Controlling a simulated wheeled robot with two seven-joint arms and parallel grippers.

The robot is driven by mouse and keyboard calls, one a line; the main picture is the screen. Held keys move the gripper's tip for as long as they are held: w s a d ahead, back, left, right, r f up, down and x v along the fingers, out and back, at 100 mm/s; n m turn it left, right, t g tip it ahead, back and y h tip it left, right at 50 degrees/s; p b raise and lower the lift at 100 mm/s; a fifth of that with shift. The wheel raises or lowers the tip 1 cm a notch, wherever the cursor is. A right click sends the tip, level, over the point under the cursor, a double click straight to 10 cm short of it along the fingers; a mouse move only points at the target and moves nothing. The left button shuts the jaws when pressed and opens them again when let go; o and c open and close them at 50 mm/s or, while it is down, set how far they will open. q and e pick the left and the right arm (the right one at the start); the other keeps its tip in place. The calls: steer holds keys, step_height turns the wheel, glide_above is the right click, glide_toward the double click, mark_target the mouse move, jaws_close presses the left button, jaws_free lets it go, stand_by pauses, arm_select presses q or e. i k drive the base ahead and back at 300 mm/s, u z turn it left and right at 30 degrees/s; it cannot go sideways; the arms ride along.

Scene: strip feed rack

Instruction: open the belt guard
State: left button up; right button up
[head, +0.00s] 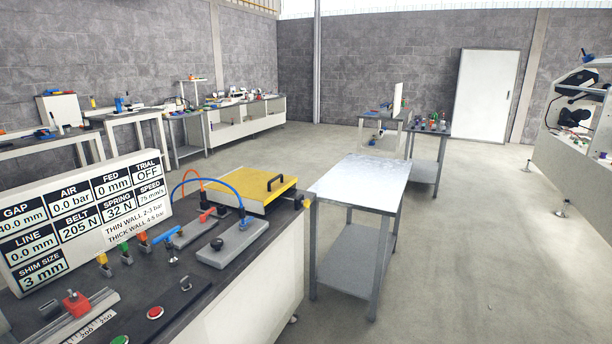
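A yellow cover with a black handle (277,181), which looks like the belt guard (245,185), lies flat on a pale box at the far end of the dark-topped bench (215,290). It looks shut. The handle stands up near its right side. What is under the cover is hidden. Neither of my grippers is in view.
A white readout board (85,215) stands on the bench at left. A bare metal table (362,182) stands to the right, with open floor beyond.

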mark_target(254, 185)
steer(key=z, duration=1.15)
steer(key=i, duration=3.65)
steer(key=u, duration=4.35)
